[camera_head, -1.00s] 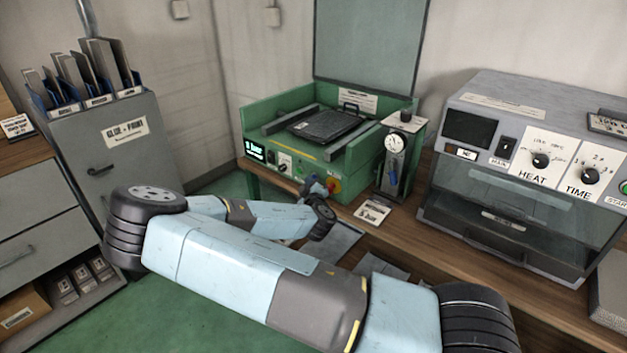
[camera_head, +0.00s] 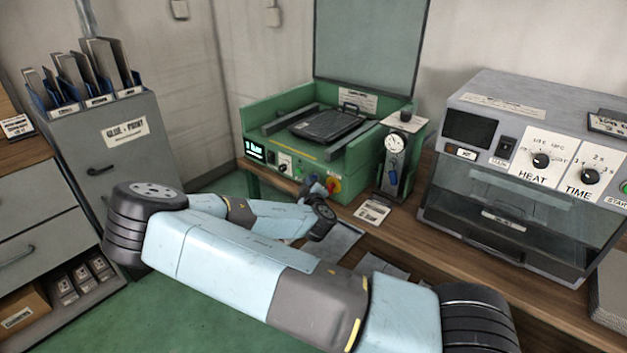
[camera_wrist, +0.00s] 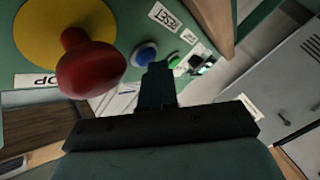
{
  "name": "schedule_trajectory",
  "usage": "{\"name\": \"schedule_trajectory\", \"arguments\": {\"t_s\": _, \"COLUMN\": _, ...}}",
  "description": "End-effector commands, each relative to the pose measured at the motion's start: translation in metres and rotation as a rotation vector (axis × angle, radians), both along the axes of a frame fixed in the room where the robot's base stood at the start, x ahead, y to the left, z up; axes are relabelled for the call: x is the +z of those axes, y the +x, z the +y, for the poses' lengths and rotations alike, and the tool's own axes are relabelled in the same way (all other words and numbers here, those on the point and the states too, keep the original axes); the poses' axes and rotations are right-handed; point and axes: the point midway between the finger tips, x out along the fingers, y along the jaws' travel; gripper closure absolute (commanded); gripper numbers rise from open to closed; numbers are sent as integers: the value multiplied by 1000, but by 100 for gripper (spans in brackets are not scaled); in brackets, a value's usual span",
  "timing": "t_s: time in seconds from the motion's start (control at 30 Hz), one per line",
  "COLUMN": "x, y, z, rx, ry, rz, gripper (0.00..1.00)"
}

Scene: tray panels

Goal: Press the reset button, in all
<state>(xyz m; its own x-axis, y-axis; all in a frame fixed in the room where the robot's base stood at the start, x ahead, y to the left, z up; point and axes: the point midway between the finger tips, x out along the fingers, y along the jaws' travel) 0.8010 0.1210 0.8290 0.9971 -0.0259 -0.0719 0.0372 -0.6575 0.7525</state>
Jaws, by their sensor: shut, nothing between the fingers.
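The reset button is a blue round button (camera_wrist: 145,54) with a pale collar on the green machine panel, near a RESET label (camera_wrist: 164,17) in the wrist view. My gripper (camera_wrist: 157,78) is shut and empty. Its narrow dark fingertips overlap the lower edge of the blue button in the picture; whether they touch it or push it in, I cannot tell. In the head view my arm reaches to the front panel of the green machine (camera_head: 300,172), and the button there is too small and covered to make out.
A large red stop knob (camera_wrist: 90,66) on a yellow disc (camera_wrist: 40,25) sticks out close left of the fingers. A green button (camera_wrist: 174,60) lies right of the blue one. A gauge post (camera_head: 394,160) and an oven (camera_head: 520,160) stand right of the machine.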

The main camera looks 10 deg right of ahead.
Motion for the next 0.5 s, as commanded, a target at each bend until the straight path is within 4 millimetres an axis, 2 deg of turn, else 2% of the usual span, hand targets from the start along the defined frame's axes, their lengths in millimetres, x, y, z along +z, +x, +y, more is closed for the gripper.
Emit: {"name": "schedule_trajectory", "arguments": {"t_s": 0.5, "x": 0, "y": -9, "z": 9, "rx": 0, "ry": 0, "rz": 0, "gripper": 100}}
